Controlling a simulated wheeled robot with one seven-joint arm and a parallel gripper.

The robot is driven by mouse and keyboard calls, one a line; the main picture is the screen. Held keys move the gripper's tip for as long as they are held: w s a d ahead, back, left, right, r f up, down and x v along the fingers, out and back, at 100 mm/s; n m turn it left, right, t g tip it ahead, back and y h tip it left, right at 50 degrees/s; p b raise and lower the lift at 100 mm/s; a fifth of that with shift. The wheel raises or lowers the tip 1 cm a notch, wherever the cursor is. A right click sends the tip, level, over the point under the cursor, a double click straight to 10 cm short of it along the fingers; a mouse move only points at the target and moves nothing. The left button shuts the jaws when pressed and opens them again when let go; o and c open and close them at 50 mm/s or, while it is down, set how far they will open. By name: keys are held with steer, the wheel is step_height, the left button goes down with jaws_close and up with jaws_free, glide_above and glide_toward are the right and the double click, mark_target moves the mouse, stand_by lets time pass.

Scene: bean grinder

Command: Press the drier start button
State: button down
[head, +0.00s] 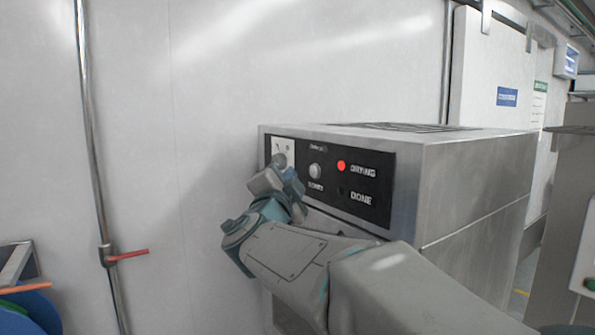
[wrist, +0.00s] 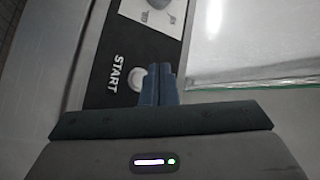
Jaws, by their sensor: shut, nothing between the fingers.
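The drier (head: 480,185) is a steel box with a black control panel (head: 372,209) on its front. The start button (head: 315,171) is a round pale button on this panel, with small lettering under it. In the wrist view the start button (wrist: 137,79) lies beside the word START, just left of my fingertips and partly covered by them. My gripper (head: 295,182) is shut and empty, close to the panel at the left of the button. Its blue fingers also show in the wrist view (wrist: 160,70). I cannot tell whether they touch the panel.
A red lamp (head: 341,166) marked DRYING is bright; the DONE lamp (head: 341,191) is dark. A wall pipe (head: 92,140) with a red handle (head: 128,255) stands further left.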

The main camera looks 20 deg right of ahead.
steer(key=shift+s+a, duration=0.2)
steer(key=shift+a, duration=0.45)
steer(key=shift+s+a, duration=0.2)
steer(key=shift+a, duration=0.4)
steer(key=s+a+f+n+g+y, duration=0.3)
steer(key=f+n+y, duration=0.35)
steer(key=f, duration=0.25)
steer(key=s+a+f+n+g+y, duration=0.2)
steer(key=s+f+n+y, duration=0.25)
steer(key=f+n, duration=0.35)
steer(key=s+d+f+n+g, duration=0.1)
steer(key=s+d+f+g, duration=0.1)
steer(key=s+f, duration=0.3)
steer(key=s+d+f+g+h, duration=0.1)
steer(key=s+d+f+g, duration=0.1)
steer(key=s+f+g, duration=0.2)
steer(key=s+d+f+n+g, duration=0.1)
steer(key=s+d+f+g, duration=0.1)
steer(key=s+f+g, duration=0.2)
steer(key=s+f, duration=0.3)
steer(key=s, duration=0.2)
steer(key=shift+s+d+n, duration=0.25)
steer(key=shift+s+n, duration=0.1)
